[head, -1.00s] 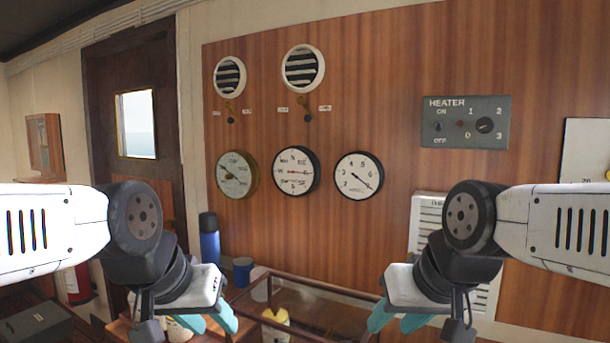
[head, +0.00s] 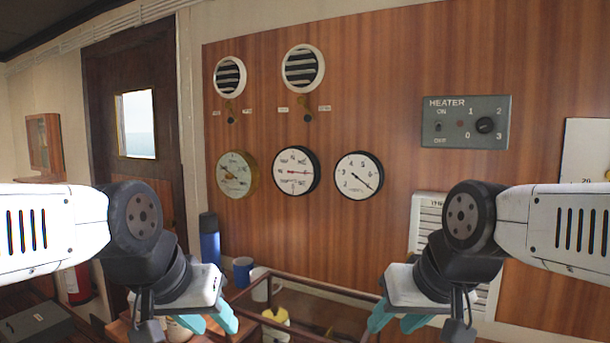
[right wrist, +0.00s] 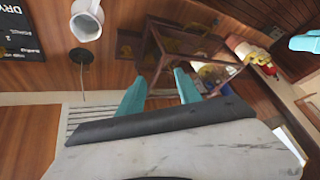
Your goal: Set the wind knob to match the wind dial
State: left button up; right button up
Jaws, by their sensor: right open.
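Three round dials hang in a row on the wood panel: a brass-rimmed one (head: 237,175), a black-rimmed one (head: 296,171) with a red needle pointing right, and a black-rimmed numbered one (head: 358,176) whose dark needle points to the lower right. Their lettering is too small to tell which is the wind dial. A dark round knob (head: 485,125) sits on the grey panel marked HEATER; I see no knob labelled wind. My left gripper (head: 208,320) and right gripper (head: 398,320) are below the dials, open and empty. The right fingers also show in the right wrist view (right wrist: 160,88).
A brown-framed glass case (head: 320,288) stands low below the dials. A blue flask (head: 209,240) and blue cup (head: 243,270) stand to its left. A white louvred unit (head: 428,207) is on the wall behind my right arm.

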jog(key=shift+o, duration=0.5)
jog(key=shift+d, duration=0.1)
jog(key=w+d+f+m+g+h, duration=0.15)
jog(key=d+m, duration=0.55)
jog(key=d, duration=0.7)
jog(key=w+d+f+m+g+h, duration=0.1)
jog(key=w+d+f+m+g, duration=0.15)
jog(key=d+m, duration=0.8)
jog(key=s+d+f+m, duration=0.2)
jog(key=s+d+f, duration=0.1)
jog(key=s+d, duration=0.3)
jog(key=s+d+f+m+g, duration=0.1)
jog(key=s+d+f, duration=0.3)
jog(key=d, duration=0.7)
jog(key=s+d+f+m+g, duration=0.1)
jog(key=s+d+f+m, duration=0.2)
jog(key=s+d, duration=0.6)
jog(key=shift+f+m, duration=0.25)
jog(key=shift+f, duration=0.5)
jog(key=shift+s+f, duration=0.1)
jog(key=shift+f, duration=0.2)
notch_tip(320, 180, down, 7)
jog(key=shift+f, duration=0.1)
